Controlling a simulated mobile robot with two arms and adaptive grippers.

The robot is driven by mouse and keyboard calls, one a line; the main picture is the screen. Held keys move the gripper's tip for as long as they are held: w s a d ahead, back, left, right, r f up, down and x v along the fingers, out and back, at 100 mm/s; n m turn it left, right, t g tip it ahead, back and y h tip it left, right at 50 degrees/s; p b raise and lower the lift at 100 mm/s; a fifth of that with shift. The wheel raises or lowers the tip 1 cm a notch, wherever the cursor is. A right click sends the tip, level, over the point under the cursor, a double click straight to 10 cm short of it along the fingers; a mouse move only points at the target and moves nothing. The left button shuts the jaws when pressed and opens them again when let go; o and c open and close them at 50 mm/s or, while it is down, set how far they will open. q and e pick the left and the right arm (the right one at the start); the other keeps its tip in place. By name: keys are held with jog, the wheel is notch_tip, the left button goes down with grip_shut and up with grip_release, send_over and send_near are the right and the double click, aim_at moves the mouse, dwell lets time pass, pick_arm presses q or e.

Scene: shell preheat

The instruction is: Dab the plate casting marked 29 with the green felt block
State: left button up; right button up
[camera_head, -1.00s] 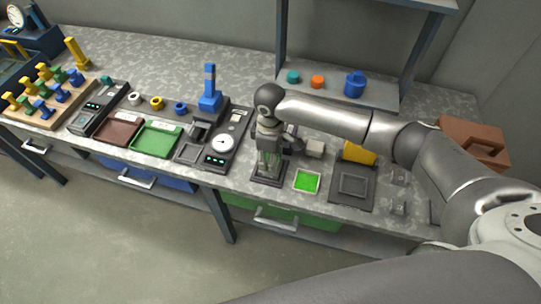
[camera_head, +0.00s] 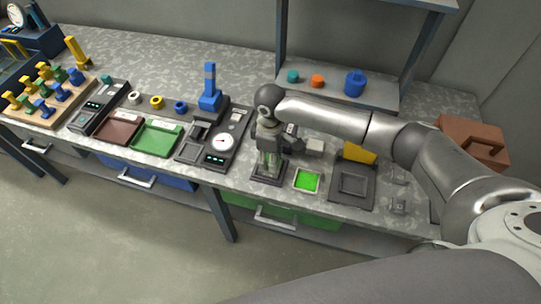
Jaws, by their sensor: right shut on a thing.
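My right gripper (camera_head: 268,171) points down over a small dark square holder (camera_head: 270,181) near the bench's front edge. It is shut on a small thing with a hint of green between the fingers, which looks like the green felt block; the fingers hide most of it. I cannot tell whether it touches the holder. A shallow light-rimmed tray with a bright green inside (camera_head: 306,181) is just right of the gripper. No number 29 is readable, so I cannot pick out the plate casting. My left gripper is not in view.
A dark square fixture (camera_head: 366,198) and a yellow piece (camera_head: 360,153) are to the right. A gauge panel (camera_head: 239,143) with a blue handle (camera_head: 210,94), a green tray (camera_head: 156,137) and a brown tray (camera_head: 118,129) are to the left. A shelf (camera_head: 330,90) stands behind.

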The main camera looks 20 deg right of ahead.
jog(key=shift+s+f+p, duration=0.2)
jog(key=shift+p, duration=0.1)
dwell(1.3)
notch_tip(320, 180, up, 7)
jog(key=p, duration=0.8)
jog(key=shift+w+r, duration=0.15)
jog(key=shift+r, duration=0.05)
jog(key=shift+f, duration=0.1)
dwell(0.9)
